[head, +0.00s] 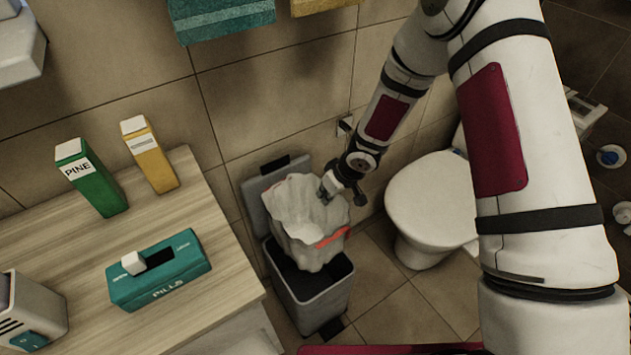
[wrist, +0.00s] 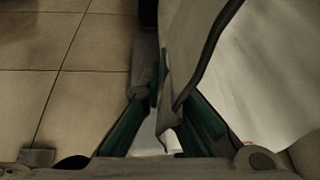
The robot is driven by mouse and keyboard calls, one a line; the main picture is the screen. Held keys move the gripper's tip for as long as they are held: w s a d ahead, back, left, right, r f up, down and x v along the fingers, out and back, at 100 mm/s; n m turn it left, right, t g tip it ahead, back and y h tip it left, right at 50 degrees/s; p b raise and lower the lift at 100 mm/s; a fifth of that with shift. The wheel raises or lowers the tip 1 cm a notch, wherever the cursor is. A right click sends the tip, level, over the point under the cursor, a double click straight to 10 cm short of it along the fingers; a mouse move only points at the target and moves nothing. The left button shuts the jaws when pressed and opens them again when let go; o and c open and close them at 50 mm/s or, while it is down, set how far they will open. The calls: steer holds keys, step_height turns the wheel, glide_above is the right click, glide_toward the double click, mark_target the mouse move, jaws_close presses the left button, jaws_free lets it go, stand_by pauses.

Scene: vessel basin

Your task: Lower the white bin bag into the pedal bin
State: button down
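The white bin bag (head: 296,208) hangs open-mouthed and upright, with a red strip on its front side. My gripper (head: 328,190) holds it by the right back part of its rim. The wrist view shows my gripper (wrist: 165,112) with a fold of the bag (wrist: 265,75) pinched between its green-padded fingers. The grey pedal bin (head: 318,302) stands on the floor below, its lid (head: 258,188) raised at the back. The bag's bottom overlaps the bin's dark mouth. I cannot tell how far it is below the bin's rim.
A wooden counter (head: 215,245) on the left carries a green PINE carton (head: 92,180), a yellow carton (head: 150,157) and a teal PILLS box (head: 165,275). A white toilet (head: 428,200) stands right of the bin. The tiled wall is close behind it.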

steer(key=shift+w, duration=0.1)
steer(key=shift+w+a+f+b, duration=0.1)
steer(key=shift+f+b, duration=0.5)
steer(key=shift+b, duration=0.15)
step_height(320, 180, down, 5)
steer(key=b, duration=0.6)
steer(key=shift+r, duration=0.1)
steer(key=shift+p, duration=0.3)
stand_by(1.3)
step_height(320, 180, down, 18)
steer(key=b, duration=1.6)
steer(key=shift+f+b, duration=0.25)
steer(key=shift+b, duration=0.05)
stand_by(1.6)
steer(key=c, duration=2.3)
jaws_free()
